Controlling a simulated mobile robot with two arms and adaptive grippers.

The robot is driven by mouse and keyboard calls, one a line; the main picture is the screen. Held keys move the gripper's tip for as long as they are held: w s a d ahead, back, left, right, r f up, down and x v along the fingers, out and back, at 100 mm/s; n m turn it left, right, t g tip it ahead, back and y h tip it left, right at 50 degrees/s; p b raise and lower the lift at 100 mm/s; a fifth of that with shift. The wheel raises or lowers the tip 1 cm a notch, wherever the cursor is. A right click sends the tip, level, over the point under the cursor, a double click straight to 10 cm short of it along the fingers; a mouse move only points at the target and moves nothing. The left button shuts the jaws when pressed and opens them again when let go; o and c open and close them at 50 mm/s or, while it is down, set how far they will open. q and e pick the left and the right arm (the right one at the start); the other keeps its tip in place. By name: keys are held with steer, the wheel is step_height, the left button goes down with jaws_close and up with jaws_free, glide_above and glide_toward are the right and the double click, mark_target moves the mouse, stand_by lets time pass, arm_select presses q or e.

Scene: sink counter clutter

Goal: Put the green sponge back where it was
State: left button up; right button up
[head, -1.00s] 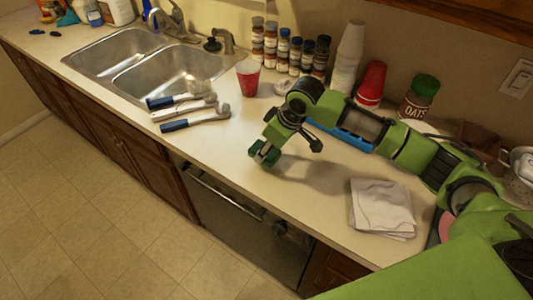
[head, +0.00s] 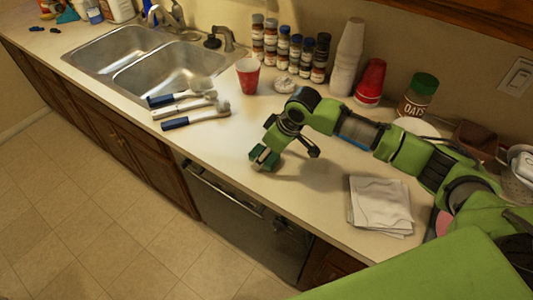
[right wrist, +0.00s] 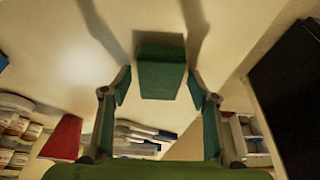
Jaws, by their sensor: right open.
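The green sponge (right wrist: 160,75) shows in the right wrist view as a dark green block at the counter, between the fingertips of my right gripper (right wrist: 158,90). The gripper is open, with a visible gap on each side of the sponge. In the head view my right gripper (head: 264,158) is low over the counter near its front edge. There the sponge is hard to tell from the green fingertips. My left gripper is not in view.
Several blue-and-white brushes (head: 190,110) lie to the left, by the sink (head: 150,65). A red cup (head: 248,75), spice jars (head: 290,55), white stacked cups (head: 346,58) and an oats jar (head: 418,95) stand behind. White napkins (head: 380,205) lie to the right.

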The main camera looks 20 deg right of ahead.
steer(key=b+v, duration=0.2)
steer(key=v, duration=1)
